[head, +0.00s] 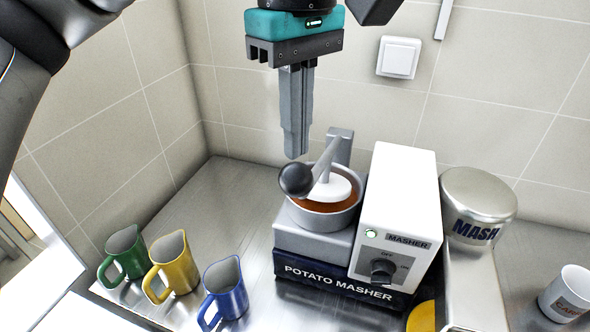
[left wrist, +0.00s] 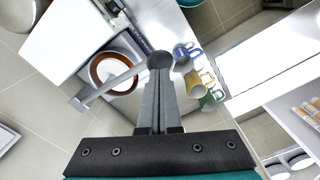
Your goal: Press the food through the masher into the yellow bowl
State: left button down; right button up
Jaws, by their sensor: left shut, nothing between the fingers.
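The potato masher (head: 338,292) stands on the steel counter. Its round grey hopper (head: 325,218) holds orange food (head: 345,200) under a white press disc. A lever (head: 326,160) with a black ball knob (head: 296,180) crosses above the hopper. The knob (left wrist: 160,60) and hopper rim (left wrist: 93,72) also show in the left wrist view. My left gripper (head: 296,152) is shut and empty, pointing down just above the knob; whether it touches is unclear. Part of a yellow thing (head: 422,318), likely the yellow bowl, shows right of the masher's base; the rest is hidden. My right gripper is out of view.
Green (head: 124,250), yellow (head: 176,262) and blue (head: 226,286) jugs stand at the front left. The masher's white control box (head: 399,210) has a dial and a lit green lamp. A silver MASH pot (head: 478,205) and white mug (head: 568,293) are at the right. Tiled walls close the back.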

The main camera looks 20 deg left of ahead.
aim_at(296, 166)
pick_arm(q)
jog(key=shift+f, duration=0.2)
dwell(0.5)
jog(key=shift+f+b, duration=2.4)
jog(key=shift+f, duration=0.25)
jog(key=shift+f+b, duration=2.25)
jog(key=shift+f, duration=0.35)
dwell(2.1)
